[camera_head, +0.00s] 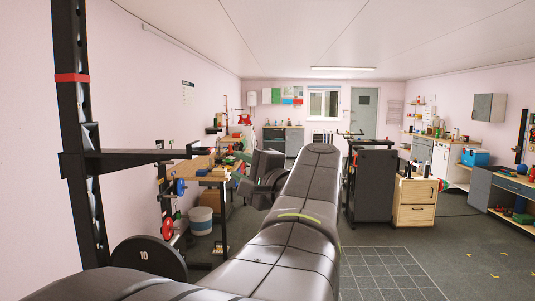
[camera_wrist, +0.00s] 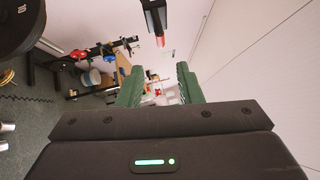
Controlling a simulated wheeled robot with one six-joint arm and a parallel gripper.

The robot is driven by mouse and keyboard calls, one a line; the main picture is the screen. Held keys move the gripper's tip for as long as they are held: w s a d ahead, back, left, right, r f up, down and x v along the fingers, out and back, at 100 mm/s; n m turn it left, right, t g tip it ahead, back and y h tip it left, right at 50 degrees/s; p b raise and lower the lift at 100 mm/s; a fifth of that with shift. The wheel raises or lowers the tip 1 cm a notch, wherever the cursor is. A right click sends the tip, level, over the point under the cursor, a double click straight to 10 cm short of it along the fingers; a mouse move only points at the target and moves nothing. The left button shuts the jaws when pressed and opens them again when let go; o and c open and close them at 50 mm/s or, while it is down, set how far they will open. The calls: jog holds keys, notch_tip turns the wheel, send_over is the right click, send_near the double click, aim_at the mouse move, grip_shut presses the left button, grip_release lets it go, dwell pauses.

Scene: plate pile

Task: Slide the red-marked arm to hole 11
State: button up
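A tall black upright (camera_head: 66,150) with a row of holes stands at the left in the head view. A red band (camera_head: 72,78) wraps it high up. A black horizontal arm (camera_head: 135,158) sticks out rightward from it below the band; I see no hole numbers. In the wrist view a dark bar with a red end (camera_wrist: 159,42) hangs at the top; I cannot tell which part it is. My gripper (camera_wrist: 160,78) has two green fingers standing apart with nothing between them. The bar's red end shows beyond the fingers, apart from them.
A black weight plate marked 10 (camera_head: 150,262) sits low by the upright. A wooden bench (camera_head: 205,178) with coloured plates and a white bucket (camera_head: 201,220) stand beyond. A dark cabinet (camera_head: 373,185) stands right. The tiled floor (camera_head: 390,272) at front right is clear.

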aim_at(212, 151)
jog(key=p+x, duration=0.3)
jog(key=x, duration=1)
jog(key=shift+w+a+r+p, duration=0.1)
jog(key=shift+w+a+p, duration=0.1)
jog(key=shift+w+p, duration=0.1)
grip_shut()
